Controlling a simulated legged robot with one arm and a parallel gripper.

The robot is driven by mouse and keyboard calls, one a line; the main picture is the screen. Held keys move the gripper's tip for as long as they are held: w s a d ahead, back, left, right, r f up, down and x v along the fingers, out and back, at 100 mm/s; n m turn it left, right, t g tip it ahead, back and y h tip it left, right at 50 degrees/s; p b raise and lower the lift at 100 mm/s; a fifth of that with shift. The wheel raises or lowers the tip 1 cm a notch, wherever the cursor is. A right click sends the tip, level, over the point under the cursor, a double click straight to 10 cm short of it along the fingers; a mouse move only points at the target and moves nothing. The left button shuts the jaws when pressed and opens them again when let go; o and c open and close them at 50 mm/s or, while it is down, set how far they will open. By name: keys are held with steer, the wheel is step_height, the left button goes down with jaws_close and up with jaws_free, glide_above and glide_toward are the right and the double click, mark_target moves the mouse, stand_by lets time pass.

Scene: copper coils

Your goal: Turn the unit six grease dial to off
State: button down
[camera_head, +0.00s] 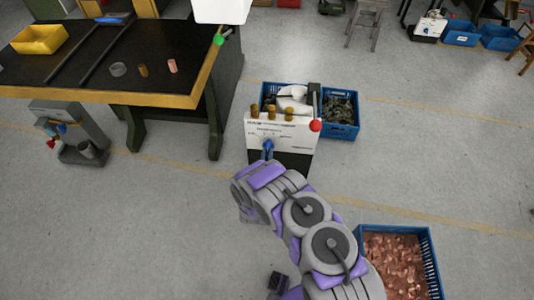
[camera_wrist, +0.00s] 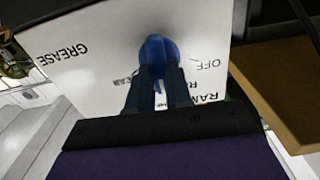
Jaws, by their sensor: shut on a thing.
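A blue dial (camera_head: 267,149) is on the front of a white machine panel (camera_head: 290,138) in the head view. In the wrist view the blue dial (camera_wrist: 155,55) shows up close on the white panel (camera_wrist: 105,50). The panel's lettering appears upside down, with GREASE at left and OFF at right of the dial. My gripper (camera_wrist: 157,78) is shut on the dial, its two dark fingers on either side of it. The fingers hide part of the dial and of the lettering below. The dial's exact setting is hard to tell.
Blue crates (camera_head: 340,132) stand behind the machine, and a red-knobbed lever (camera_head: 316,125) is at its right. A black-topped workbench (camera_head: 150,50) is at left. A crate of copper pieces (camera_head: 437,268) lies at lower right. Open floor (camera_head: 440,170) spreads to the right.

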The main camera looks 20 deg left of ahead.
steer(key=n, duration=0.6)
steer(key=shift+s+a+f, duration=0.1)
steer(key=shift+a+f, duration=0.05)
steer(key=n, duration=0.6)
steer(key=shift+a+b, duration=0.2)
steer(key=shift+b, duration=0.2)
steer(key=shift+n, duration=0.3)
steer(key=c, duration=1)
jaws_free()
steer(key=shift+a+f, duration=0.1)
steer(key=shift+a, duration=0.05)
steer(key=shift+c, duration=0.2)
steer(key=p+v, duration=0.5)
steer(key=v, duration=1.2)
steer(key=shift+d, duration=0.2)
